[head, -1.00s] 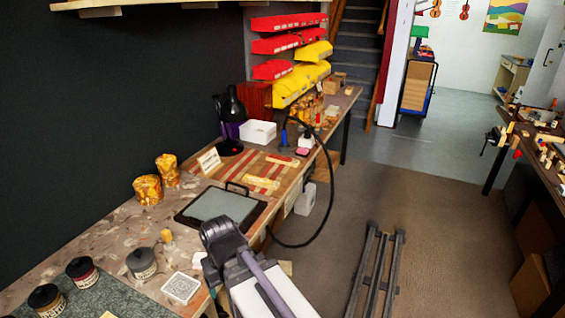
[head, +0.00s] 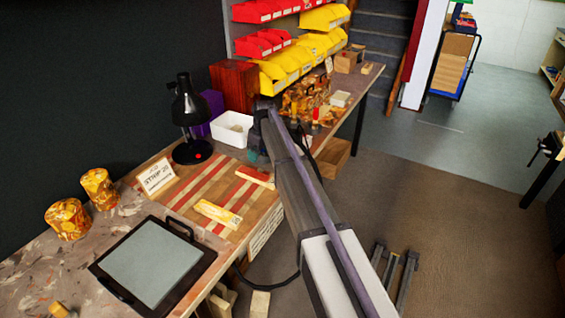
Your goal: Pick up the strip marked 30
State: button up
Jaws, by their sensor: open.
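A pale yellow strip (head: 218,213) with a small dark mark at its right end lies on the red-and-tan striped board. A second strip (head: 253,177), reddish with a pale edge, lies farther back near the board's right side. I cannot read a number on either. A white card (head: 157,177) reading "STRIP" and a blurred number stands at the board's left edge. My gripper (head: 259,153) is open, above the board's far right part and beyond the yellow strip. My arm partly hides it, and its fingertips are hard to make out.
The striped board (head: 190,195) has bare room around the strips. A black-framed grey pad (head: 152,262) lies in front. A black lamp (head: 191,115) and a white bin (head: 232,128) stand behind. Red and yellow bins hang at the back.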

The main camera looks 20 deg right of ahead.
jog(key=b, duration=0.6)
send_over(257, 175)
jog(key=shift+n, duration=0.4)
jog(key=f, duration=0.6)
jog(key=shift+s+d, duration=0.1)
jog(key=shift+s, duration=0.15)
jog(key=shift+r, duration=0.15)
jog(key=f+b, duration=0.5)
jog(key=shift+w+f, duration=0.15)
jog(key=shift+w, duration=0.05)
jog(key=shift+r, duration=0.2)
jog(key=c, duration=1)
